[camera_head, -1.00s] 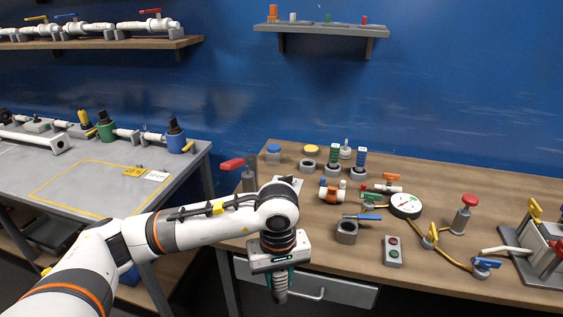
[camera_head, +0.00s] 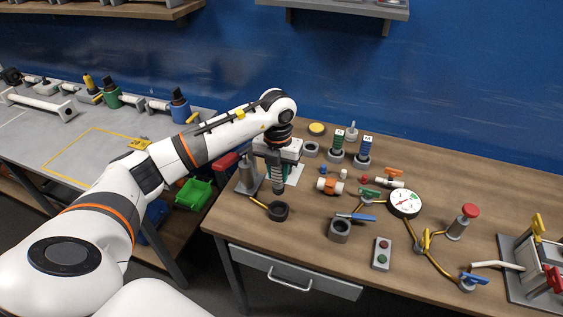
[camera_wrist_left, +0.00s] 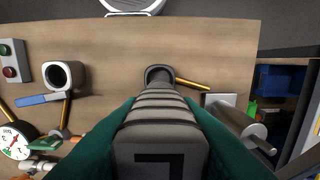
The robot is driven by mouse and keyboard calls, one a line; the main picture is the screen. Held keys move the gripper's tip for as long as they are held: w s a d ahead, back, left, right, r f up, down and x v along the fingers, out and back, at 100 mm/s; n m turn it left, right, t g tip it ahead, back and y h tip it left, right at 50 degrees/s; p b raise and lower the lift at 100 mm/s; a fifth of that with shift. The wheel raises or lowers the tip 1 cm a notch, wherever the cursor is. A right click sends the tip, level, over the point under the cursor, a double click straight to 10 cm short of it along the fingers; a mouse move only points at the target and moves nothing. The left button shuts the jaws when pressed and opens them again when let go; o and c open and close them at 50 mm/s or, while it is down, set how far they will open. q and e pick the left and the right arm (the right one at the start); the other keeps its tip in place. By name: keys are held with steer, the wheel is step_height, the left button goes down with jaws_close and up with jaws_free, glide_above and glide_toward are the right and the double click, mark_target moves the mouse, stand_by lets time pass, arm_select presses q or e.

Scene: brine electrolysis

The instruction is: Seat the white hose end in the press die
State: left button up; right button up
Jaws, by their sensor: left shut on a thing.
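My left gripper (camera_head: 279,172) is shut on a ribbed, pale grey piece, apparently the white hose end (camera_wrist_left: 160,115), which points down. In the wrist view, dark green fingers flank it and a dark mark shows on its near face. Below its tip on the bench is a dark, hollow round piece with a yellow handle (camera_head: 278,211), apparently the press die. It also shows in the wrist view (camera_wrist_left: 160,73), where the hose end covers its near part. I cannot tell whether the two touch; in the head view the tip looks above it. My right gripper is out of view.
A grey column with a red handle (camera_head: 245,175) stands just left of my gripper. To the right are a grey round block with a blue handle (camera_head: 340,230), a button box (camera_head: 381,253) and a gauge (camera_head: 404,203). Green and blue ribbed pieces (camera_head: 367,149) stand behind.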

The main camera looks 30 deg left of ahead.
mark_target(278, 187)
arm_select(q)
steer(key=shift+s, duration=0.1)
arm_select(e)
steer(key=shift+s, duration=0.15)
